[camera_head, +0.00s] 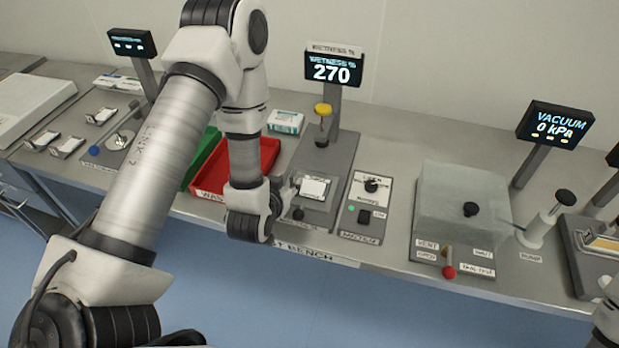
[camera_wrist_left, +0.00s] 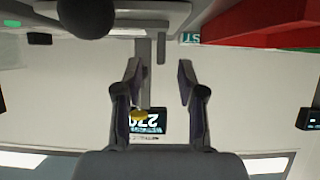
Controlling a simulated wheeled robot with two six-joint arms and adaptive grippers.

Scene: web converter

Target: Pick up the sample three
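A white square sample (camera_head: 314,188) lies on the wetness tester (camera_head: 322,157), below the display reading 270. More small white samples sit at the far left, one (camera_head: 100,116) behind two others (camera_head: 41,140) (camera_head: 68,147). I cannot read which one is sample three. My left gripper (camera_head: 290,188) is just left of the sample on the tester, low over the bench and partly hidden by its wrist. In the left wrist view its two fingers (camera_wrist_left: 158,70) are apart with nothing between them. My right gripper is not seen.
A red tray (camera_head: 208,178) and a green tray (camera_head: 197,160) stand left of the tester. A switch box (camera_head: 362,212) is right of it, then a clear vacuum chamber (camera_head: 462,205) with a red-knobbed lever. Bare bench shows behind the switch box.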

